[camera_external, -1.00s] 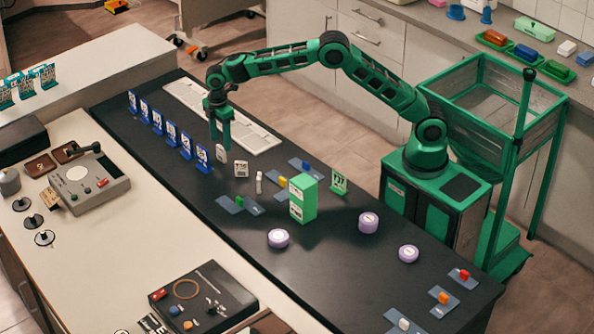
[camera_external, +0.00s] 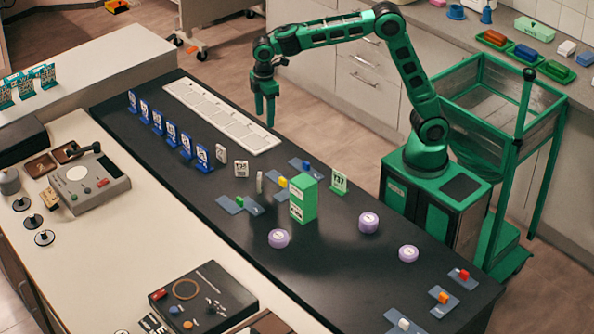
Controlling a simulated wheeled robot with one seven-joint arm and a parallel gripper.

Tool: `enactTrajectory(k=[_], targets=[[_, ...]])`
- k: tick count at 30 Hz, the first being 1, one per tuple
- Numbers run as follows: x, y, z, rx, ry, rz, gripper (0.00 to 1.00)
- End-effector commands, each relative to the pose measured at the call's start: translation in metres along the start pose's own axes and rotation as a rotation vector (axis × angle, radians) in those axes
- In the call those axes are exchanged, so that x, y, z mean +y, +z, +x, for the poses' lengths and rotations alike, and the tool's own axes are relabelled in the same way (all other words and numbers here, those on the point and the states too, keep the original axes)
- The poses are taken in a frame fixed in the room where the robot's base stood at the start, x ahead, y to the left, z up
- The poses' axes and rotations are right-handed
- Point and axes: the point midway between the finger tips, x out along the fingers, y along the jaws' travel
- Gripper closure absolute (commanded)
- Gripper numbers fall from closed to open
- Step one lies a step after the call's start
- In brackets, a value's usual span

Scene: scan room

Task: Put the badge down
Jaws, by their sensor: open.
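A small white badge (camera_external: 221,153) stands on the dark counter (camera_external: 330,250), just right of the nearest blue badge stand (camera_external: 203,158). A second white badge-like piece (camera_external: 241,168) with dark print stands to its right, and a thin pale upright piece (camera_external: 259,182) is beyond that. My gripper (camera_external: 265,118) is open and empty. It hangs in the air up and to the right of the white badge, apart from it, in front of the long white slotted strip's right end.
The white slotted strip (camera_external: 222,117) lies behind the row of several blue stands. A green box (camera_external: 304,201), a green stand with a tag (camera_external: 339,182) and purple round tubs (camera_external: 368,222) stand mid-counter.

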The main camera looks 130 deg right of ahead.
Motion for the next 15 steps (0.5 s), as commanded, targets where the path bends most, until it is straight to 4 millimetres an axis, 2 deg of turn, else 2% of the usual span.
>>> enactTrajectory(k=[1, 7, 11, 15], targets=[[-0.015, 0.019, -0.007, 0.003, 0.002, 0.018, 0.46], [-0.062, 0.098, -0.015, 0.005, 0.001, 0.111, 0.46], [-0.089, 0.152, -0.010, 0.006, -0.003, 0.170, 0.46], [-0.115, 0.213, 0.003, 0.007, -0.012, 0.230, 0.46]])
